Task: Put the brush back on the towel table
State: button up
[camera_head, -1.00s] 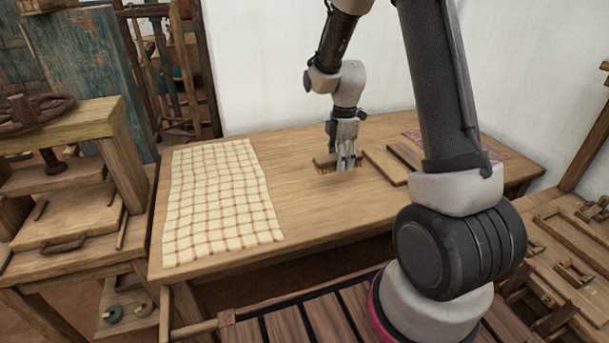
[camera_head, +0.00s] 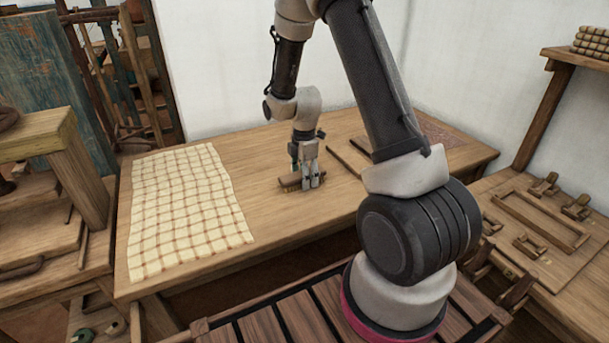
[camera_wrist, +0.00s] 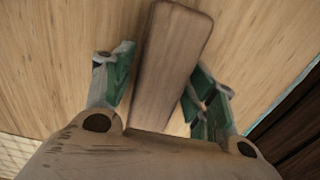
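The towel table (camera_head: 262,160) is a wooden table with a cream checked towel (camera_head: 190,205) lying on its left part. The brush (camera_head: 290,181) has a brown wooden back and sits on the table's bare wood, to the right of the towel. My gripper (camera_head: 311,180) points down at the brush, low over the table. In the wrist view, the brush (camera_wrist: 170,60) lies between the two green-padded fingers of my gripper (camera_wrist: 160,85). A strip of table shows between the left finger and the brush; the right finger is close against its edge. The bristles are mostly hidden.
A wooden workbench (camera_head: 545,245) with a frame stands at the right. A wooden press-like stand (camera_head: 60,180) is at the left. Bare wood separates towel and brush.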

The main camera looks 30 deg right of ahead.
dwell(0.3)
jog(key=s+r+m+t, duration=0.1)
jog(key=s+r+m, duration=0.25)
jog(key=r, duration=1.65)
jog(key=s+r+m+t, duration=0.1)
jog(key=s+r+m, duration=0.2)
jog(key=s, duration=0.4)
jog(key=s+r+m+t, duration=0.1)
jog(key=s+r+m, duration=0.3)
jog(key=s+m, duration=0.2)
jog(key=s+r+m+t, duration=0.1)
jog(key=s+r+m, duration=0.3)
jog(key=s, duration=0.6)
jog(key=shift+d+m, duration=0.1)
jog(key=shift+m, duration=0.65)
